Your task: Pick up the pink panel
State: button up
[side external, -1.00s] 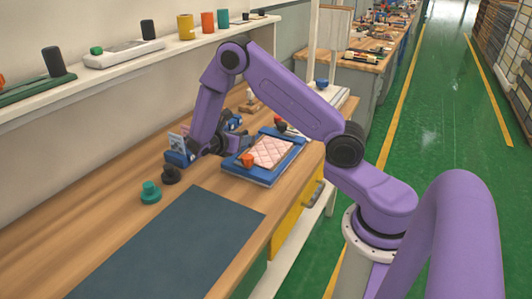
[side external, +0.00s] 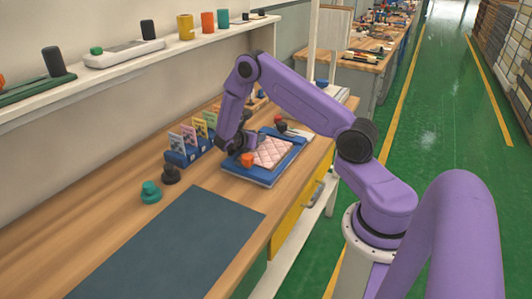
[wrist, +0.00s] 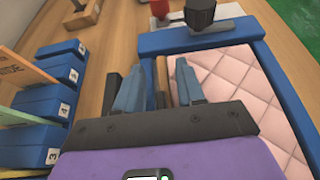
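The pink quilted panel (side external: 272,152) lies flat in a blue tray (side external: 262,180) on the wooden bench. In the wrist view the panel (wrist: 245,85) fills the right side, inside the tray's blue rim (wrist: 205,35). My gripper (side external: 240,148) is above the tray's left edge. In the wrist view its two fingers (wrist: 160,85) are apart, left of most of the panel. A narrow wooden piece and a dark piece show between the fingers; I cannot tell whether they touch. The gripper body hides the panel's near left part.
A blue rack with coloured cards (side external: 190,145) stands left of the tray. An orange object (side external: 247,160) is at the tray's left corner. Black (side external: 171,174) and green (side external: 151,192) knobs stand nearer. A dark mat (side external: 170,245) lies empty in front.

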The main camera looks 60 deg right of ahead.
jog(key=shift+d+f, duration=0.1)
jog(key=shift+d, duration=0.05)
grip_shut()
